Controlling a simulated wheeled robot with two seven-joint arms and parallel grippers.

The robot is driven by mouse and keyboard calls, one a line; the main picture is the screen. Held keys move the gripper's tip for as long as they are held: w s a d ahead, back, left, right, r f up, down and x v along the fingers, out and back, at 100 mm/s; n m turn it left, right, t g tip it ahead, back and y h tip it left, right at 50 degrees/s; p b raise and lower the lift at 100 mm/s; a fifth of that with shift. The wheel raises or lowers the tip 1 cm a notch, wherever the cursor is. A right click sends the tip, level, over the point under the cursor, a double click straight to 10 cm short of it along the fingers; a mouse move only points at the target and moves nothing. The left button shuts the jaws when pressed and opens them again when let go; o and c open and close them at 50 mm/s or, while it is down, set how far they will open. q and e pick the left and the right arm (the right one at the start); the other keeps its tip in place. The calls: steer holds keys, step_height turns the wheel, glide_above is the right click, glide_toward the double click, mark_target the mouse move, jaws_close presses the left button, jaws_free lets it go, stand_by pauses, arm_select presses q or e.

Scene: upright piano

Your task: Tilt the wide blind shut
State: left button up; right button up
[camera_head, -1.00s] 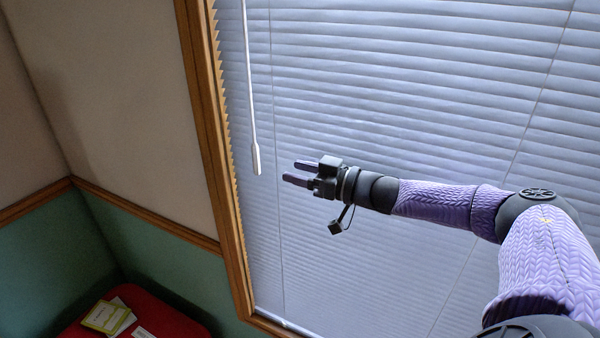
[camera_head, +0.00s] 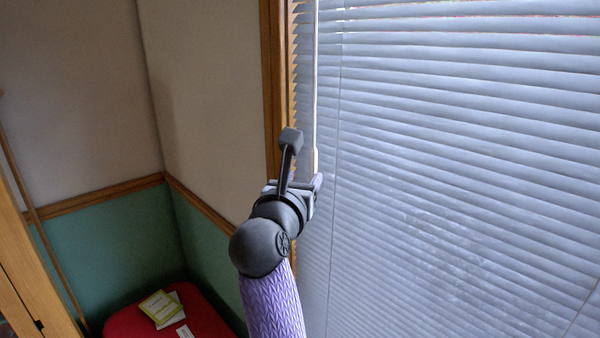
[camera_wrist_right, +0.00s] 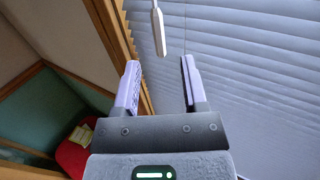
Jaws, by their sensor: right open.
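The wide blind (camera_head: 450,150) fills the right of the head view, its pale blue-grey slats lying close together; it also fills the right of the right wrist view (camera_wrist_right: 260,75). Its white tilt wand (camera_head: 316,100) hangs near the left edge. My right gripper (camera_head: 312,184) is at the wand's lower end, partly hidden behind my own wrist. In the right wrist view the open fingers (camera_wrist_right: 160,63) are apart, and the wand's thick end (camera_wrist_right: 158,32) hangs just beyond and between their tips. No contact shows. My left gripper is not in view.
A wooden window frame (camera_head: 272,90) stands just left of the wand and my wrist. A red seat (camera_head: 205,312) with booklets (camera_head: 160,307) on it is below, by the green wall. The space before the blind to the right is clear.

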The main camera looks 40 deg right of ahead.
mark_target(312, 161)
steer(key=x, duration=0.9)
steer(key=shift+w+d+f+p, duration=0.25)
steer(key=shift+w+p, duration=0.1)
steer(key=shift+w, duration=0.05)
jaws_close()
